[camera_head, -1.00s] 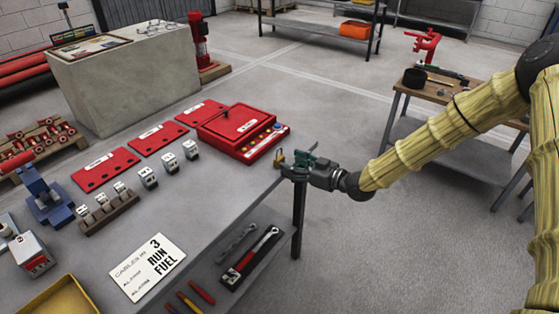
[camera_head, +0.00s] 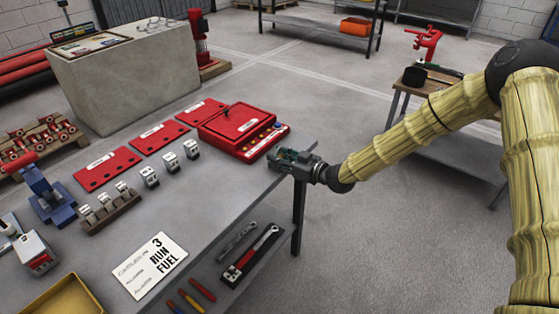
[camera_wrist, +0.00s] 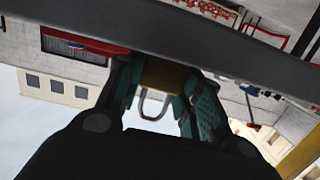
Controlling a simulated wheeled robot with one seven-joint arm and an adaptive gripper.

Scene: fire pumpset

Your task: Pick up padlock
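The padlock (camera_wrist: 165,75) shows in the wrist view as a brass-coloured body with a grey shackle pointing towards the camera. It lies between the two teal fingers of my gripper (camera_wrist: 163,88). The body nearly fills the gap, and I cannot tell whether both fingers press on it. In the head view my gripper (camera_head: 284,157) is at the right edge of the grey table (camera_head: 215,205), near the red box. The padlock is not clearly visible there, hidden by the fingers.
The red box (camera_head: 240,125) with coloured buttons sits just left of my gripper. Several grey-white blocks stand left on the table, near a sign (camera_head: 150,266). A lower shelf holds a wrench (camera_head: 250,252). Open floor lies to the right, before a wooden-topped bench (camera_head: 425,85).

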